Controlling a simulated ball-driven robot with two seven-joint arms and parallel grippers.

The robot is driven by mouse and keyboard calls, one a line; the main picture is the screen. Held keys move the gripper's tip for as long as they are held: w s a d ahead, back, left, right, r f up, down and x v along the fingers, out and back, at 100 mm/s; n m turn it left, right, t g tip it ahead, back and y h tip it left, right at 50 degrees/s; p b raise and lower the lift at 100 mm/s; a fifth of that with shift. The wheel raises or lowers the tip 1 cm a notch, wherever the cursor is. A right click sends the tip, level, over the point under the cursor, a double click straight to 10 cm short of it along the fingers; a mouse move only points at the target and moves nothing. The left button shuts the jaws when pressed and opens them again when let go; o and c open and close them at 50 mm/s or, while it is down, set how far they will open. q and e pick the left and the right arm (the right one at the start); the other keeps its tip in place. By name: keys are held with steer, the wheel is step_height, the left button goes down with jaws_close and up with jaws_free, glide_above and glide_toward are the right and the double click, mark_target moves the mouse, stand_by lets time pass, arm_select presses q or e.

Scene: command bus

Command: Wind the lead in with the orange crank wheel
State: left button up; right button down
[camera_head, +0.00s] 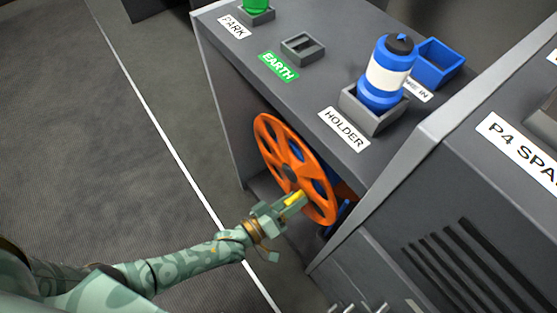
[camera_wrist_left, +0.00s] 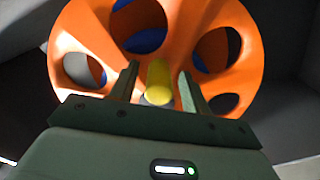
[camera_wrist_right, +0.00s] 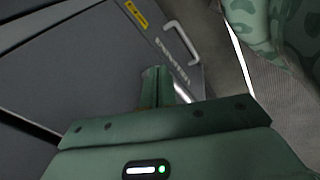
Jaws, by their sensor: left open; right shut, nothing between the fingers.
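The orange crank wheel (camera_head: 272,136) stands upright on the side of the grey console, with round holes through its face. It fills the upper part of the left wrist view (camera_wrist_left: 90,30). Its yellow handle (camera_wrist_left: 158,80) sticks out between the fingers of my left gripper (camera_wrist_left: 158,85), which is open around it with a gap on both sides. In the head view my left gripper (camera_head: 295,199) is at the wheel's lower edge. Blue shows through the wheel's holes (camera_wrist_left: 150,40); I cannot tell whether it is the lead. My right gripper (camera_wrist_right: 160,85) is shut and empty, away from the wheel.
The console top holds a blue-and-white cylinder (camera_head: 387,75) in a grey socket (camera_head: 372,114), a blue open box (camera_head: 440,62), an empty grey socket (camera_head: 302,48) and a green object (camera_head: 256,5). A second grey cabinet (camera_head: 440,210) stands at right. Open floor (camera_head: 90,150) lies left.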

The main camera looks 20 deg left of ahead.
arm_select(q)
steer(key=shift+s+a, duration=0.15)
steer(key=p+v, duration=0.4)
steer(key=v, duration=1.2)
arm_select(e)
steer(key=s+d+f+g+h, duration=0.1)
steer(key=s+d+f+g, duration=0.1)
steer(key=s+d, duration=0.2)
steer(key=shift+s+d+f+n+h, duration=0.3)
steer(key=shift+s+n+h, duration=0.1)
steer(key=shift+s, duration=0.65)
